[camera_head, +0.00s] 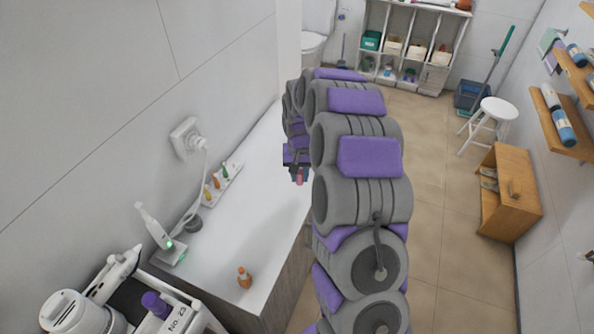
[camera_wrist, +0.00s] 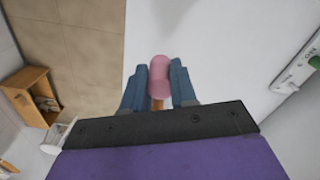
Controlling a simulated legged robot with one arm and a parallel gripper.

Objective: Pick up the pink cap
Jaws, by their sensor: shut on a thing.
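The pink cap (camera_wrist: 159,68) sits between the two blue fingers of my gripper (camera_wrist: 159,84) in the wrist view. The fingers are shut on it, one on each side. A small orange-brown part shows just below the cap between the fingers; I cannot tell what it is. In the head view my gripper (camera_head: 299,175) hangs over the right edge of the white counter, with a small bit of the pink cap (camera_head: 299,181) at its tip. Most of the cap is hidden there by the gripper.
A cart with a purple-capped item (camera_head: 156,304) stands at lower left. A wooden cabinet (camera_head: 508,195) and white stool (camera_head: 490,118) stand on the right.

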